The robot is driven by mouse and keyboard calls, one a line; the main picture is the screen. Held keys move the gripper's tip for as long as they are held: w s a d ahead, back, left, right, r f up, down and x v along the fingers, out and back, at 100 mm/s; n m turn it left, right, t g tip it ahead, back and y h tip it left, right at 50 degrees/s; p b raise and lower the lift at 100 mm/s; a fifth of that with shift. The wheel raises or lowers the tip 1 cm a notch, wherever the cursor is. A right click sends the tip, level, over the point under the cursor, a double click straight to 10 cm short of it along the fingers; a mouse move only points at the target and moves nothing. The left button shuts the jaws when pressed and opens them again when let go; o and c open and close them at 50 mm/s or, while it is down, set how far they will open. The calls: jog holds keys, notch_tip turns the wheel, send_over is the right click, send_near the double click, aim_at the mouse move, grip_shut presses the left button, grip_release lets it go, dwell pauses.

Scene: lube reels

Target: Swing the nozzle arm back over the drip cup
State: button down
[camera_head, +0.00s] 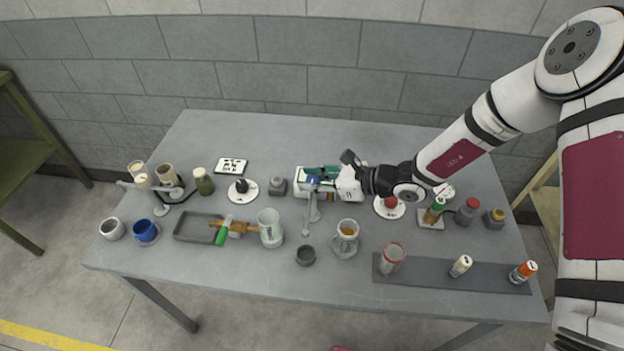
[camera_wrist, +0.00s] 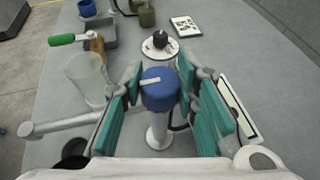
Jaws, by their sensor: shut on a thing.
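A grey nozzle arm (camera_head: 307,220) stands on a post near the table's middle and points to the front; it shows at left in the wrist view (camera_wrist: 68,123). A blue cap (camera_wrist: 160,90) tops its post. My gripper (camera_wrist: 158,88), also in the head view (camera_head: 314,181), has its teal fingers shut on the blue cap. The dark drip cup (camera_head: 305,257) stands at the table's front, near the arm's tip in the head view; in the wrist view it is partly hidden (camera_wrist: 75,152). I cannot tell whether the tip is directly over it.
A glass jug (camera_head: 270,228) stands left of the nozzle arm and a glass mug (camera_head: 345,238) right of it. A grey tray (camera_head: 190,226) lies farther left. A dark mat (camera_head: 430,271) with bottles runs along the front right. The table's back strip is mostly clear.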

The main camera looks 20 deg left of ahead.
jog(key=c, duration=1.2)
grip_release()
jog(key=shift+d, duration=0.1)
jog(key=v, duration=1.1)
jog(key=shift+d+r, duration=0.15)
jog(key=shift+d, duration=0.25)
